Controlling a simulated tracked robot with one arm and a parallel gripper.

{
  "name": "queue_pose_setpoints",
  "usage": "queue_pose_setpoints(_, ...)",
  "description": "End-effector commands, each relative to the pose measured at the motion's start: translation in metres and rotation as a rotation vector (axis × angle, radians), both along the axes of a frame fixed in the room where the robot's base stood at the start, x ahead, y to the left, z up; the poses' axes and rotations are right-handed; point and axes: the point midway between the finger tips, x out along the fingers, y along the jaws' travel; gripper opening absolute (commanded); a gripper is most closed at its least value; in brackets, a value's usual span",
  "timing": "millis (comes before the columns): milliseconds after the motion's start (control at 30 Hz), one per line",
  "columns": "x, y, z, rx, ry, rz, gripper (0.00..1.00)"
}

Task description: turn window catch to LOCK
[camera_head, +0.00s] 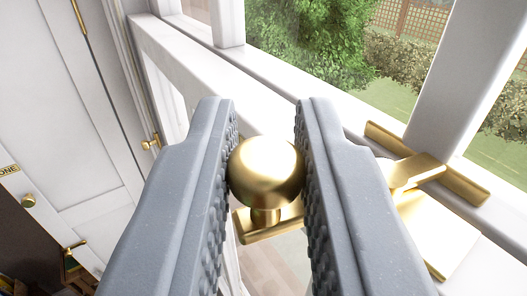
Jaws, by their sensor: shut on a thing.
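My gripper (266,172) has its two grey ridged fingers on either side of a round brass knob (266,170) and is shut on it. The knob sits on a short stem over a brass bar. To the right, partly behind the right finger, is a brass lever piece (415,172) with a long brass bar (430,165) by the white window frame. I cannot tell for sure how the knob and the lever piece join, because the finger hides the part between them. No LOCK marking is visible.
A white window frame (270,105) runs diagonally behind my gripper, with a garden outside. White panelled doors (75,120) with small brass knobs (28,200) stand at left.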

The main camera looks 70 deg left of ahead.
Motion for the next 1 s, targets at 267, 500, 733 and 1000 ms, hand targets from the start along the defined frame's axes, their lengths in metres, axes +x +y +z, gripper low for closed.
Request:
queue_pose_setpoints(267, 0.0005, -0.0071, 0.0062, 0.004, 0.003, 0.116, 0.00)
queue_pose_setpoints(500, 0.0015, -0.0096, 0.0040, 0.003, 0.000, 0.181, 0.00)
queue_pose_setpoints(733, 0.0014, -0.0099, 0.0017, 0.003, 0.001, 0.214, 0.00)
queue_pose_setpoints(1000, 0.0014, -0.0098, -0.0002, 0.002, 0.002, 0.222, 0.00)
